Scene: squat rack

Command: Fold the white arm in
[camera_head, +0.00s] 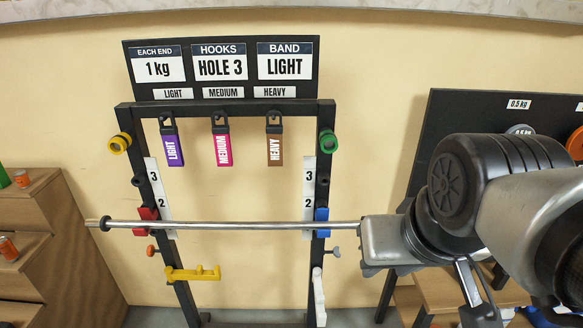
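The white arm (318,297) is low on the right post of the rack, below the blue hook (321,222). It looks long and narrow, running downward in the picture and seemingly out toward me, not across the rack. The yellow arm (193,273) on the left post points right, across the inside of the rack. My gripper (373,268) is to the right of the right post, above and right of the white arm and apart from it in the picture. Its fingers are mostly hidden by its own body, so their opening does not show.
A steel bar (240,225) lies across the red hook (147,214) and blue hook; its right end is hidden behind my gripper. A grey-handled pin (333,252) sits on the right post. Wooden shelves (60,225) stand left. Open room lies between the posts.

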